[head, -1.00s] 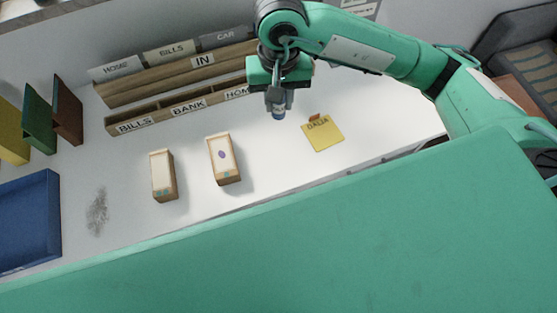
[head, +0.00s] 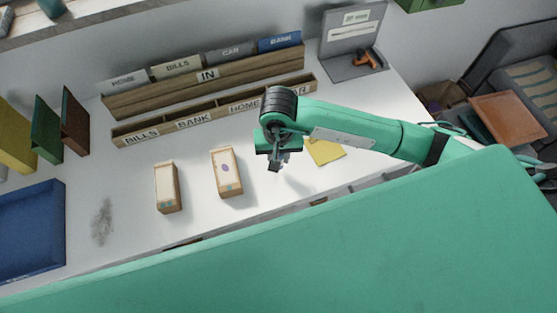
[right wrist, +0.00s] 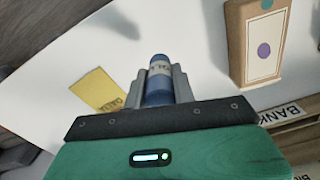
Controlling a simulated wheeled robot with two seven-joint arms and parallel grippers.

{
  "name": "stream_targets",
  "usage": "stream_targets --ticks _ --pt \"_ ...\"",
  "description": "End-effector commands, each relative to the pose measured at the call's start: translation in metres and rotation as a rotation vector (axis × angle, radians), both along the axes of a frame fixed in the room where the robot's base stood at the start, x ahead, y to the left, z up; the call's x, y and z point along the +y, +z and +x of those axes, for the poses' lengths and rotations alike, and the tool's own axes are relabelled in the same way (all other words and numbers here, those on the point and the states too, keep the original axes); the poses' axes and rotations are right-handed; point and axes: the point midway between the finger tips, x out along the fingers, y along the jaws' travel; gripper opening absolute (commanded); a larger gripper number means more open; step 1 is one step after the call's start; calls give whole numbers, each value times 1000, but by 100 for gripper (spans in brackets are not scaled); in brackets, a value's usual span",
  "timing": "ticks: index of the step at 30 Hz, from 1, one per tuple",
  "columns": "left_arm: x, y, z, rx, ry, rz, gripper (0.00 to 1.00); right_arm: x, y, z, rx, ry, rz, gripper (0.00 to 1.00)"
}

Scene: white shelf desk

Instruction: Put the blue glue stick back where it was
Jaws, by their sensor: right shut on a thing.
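My right gripper (head: 274,166) is shut on the blue glue stick (right wrist: 160,92), which stands between its two grey fingers in the right wrist view. The stick has a blue cap and a pale label with lettering. In the head view the gripper points down over the white desk, between a tan box with a purple dot (head: 227,173) and the yellow note (head: 325,152). The stick itself is hard to make out there, and I cannot tell whether it touches the desk. My left gripper is not in view.
A second tan box (head: 167,188) stands to the left. Wooden sorters (head: 200,121) with labels line the back. A blue tray (head: 32,225) and upright folders (head: 46,130) are at the left. A grey stand (head: 352,45) is at the back right.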

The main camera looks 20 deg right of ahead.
Motion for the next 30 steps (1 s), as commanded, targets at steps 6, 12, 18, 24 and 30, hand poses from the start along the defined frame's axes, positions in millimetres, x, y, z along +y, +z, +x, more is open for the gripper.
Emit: stream_targets --ticks 6,12,18,24,30 --pt "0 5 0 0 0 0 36 0 -18 -1 3 -1 0 3" --pt "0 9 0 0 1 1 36 0 -42 0 1 0 0 3" --pt "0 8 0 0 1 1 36 0 -42 0 -1 1 0 3" --pt "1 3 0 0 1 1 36 0 -45 0 -2 0 0 30" --pt "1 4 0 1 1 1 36 0 -45 0 -1 0 0 48"
